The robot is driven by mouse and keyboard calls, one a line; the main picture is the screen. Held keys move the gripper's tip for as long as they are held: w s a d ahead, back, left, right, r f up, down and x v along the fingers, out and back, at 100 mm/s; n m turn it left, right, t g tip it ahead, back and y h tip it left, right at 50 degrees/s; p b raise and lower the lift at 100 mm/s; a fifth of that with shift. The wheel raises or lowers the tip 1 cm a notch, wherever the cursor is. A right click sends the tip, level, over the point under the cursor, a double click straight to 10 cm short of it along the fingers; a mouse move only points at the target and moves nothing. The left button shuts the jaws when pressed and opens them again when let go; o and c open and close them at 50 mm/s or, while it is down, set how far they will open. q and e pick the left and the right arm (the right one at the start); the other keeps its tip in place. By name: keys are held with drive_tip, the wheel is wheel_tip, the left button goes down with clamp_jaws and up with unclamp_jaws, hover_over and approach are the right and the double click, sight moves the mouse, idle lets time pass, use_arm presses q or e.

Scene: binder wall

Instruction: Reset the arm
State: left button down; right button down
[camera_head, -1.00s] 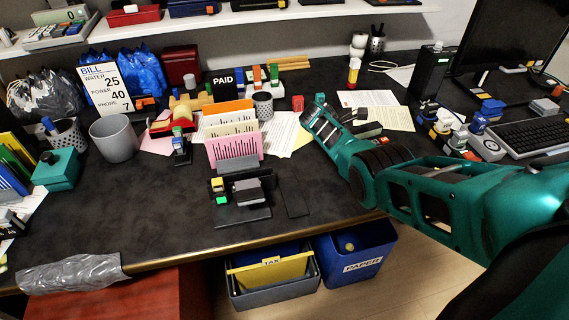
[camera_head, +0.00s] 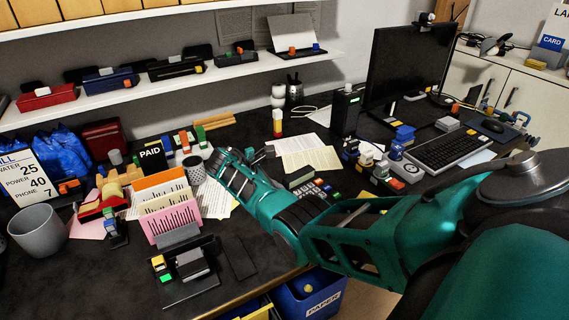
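My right arm comes in from the right, and its teal hand end with my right gripper (camera_head: 258,156) is over the dark desk (camera_head: 130,262), just right of the mesh cup (camera_head: 194,169) in the picture. The fingers are small and partly hidden behind the hand, so whether they are open or shut is unclear. No held object is visible. My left gripper and arm are not in view.
An orange and pink letter holder (camera_head: 168,210) and a black tray with stamps (camera_head: 186,265) stand left of the arm. A monitor (camera_head: 410,60), keyboard (camera_head: 452,150) and several stamps are behind it. A blue paper bin (camera_head: 308,296) is below the desk edge.

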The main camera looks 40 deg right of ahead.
drive_tip(key=shift+v, duration=2.05)
drive_tip(key=s+a+f+m, duration=0.1)
drive_tip(key=s+f, duration=0.1)
drive_tip(key=s+a+f+m+t+y, duration=0.1)
drive_tip(key=s+f, duration=0.1)
drive_tip(key=s+a+f+m+t, duration=0.1)
drive_tip(key=s+f, duration=0.1)
drive_tip(key=shift+a+m+y, duration=0.3)
drive_tip(key=shift+a+m, duration=0.1)
drive_tip(key=s+a+m, duration=0.1)
drive_tip(key=s, duration=0.1)
drive_tip(key=s+a+f+m+t+y, duration=0.1)
drive_tip(key=s+a, duration=0.1)
drive_tip(key=s+a+f, duration=0.1)
drive_tip(key=s, duration=0.1)
drive_tip(key=shift+s+a+m+y, duration=0.2)
drive_tip(key=shift+a+m+y, duration=0.1)
drive_tip(key=shift+m, duration=0.1)
drive_tip(key=s+a+r+m+t+y, duration=0.2)
drive_tip(key=s+a+r+m+y, duration=0.15)
drive_tip(key=s+a, duration=0.35)
drive_tip(key=s+a+r+m+t+y, duration=0.1)
drive_tip(key=s+a+r+m+y, duration=0.25)
drive_tip(key=s, duration=0.55)
drive_tip(key=w+a+f+n+t, duration=0.1)
drive_tip(key=w+a+f+t, duration=0.3)
drive_tip(key=w+f+t, duration=0.3)
drive_tip(key=shift+f, duration=0.6)
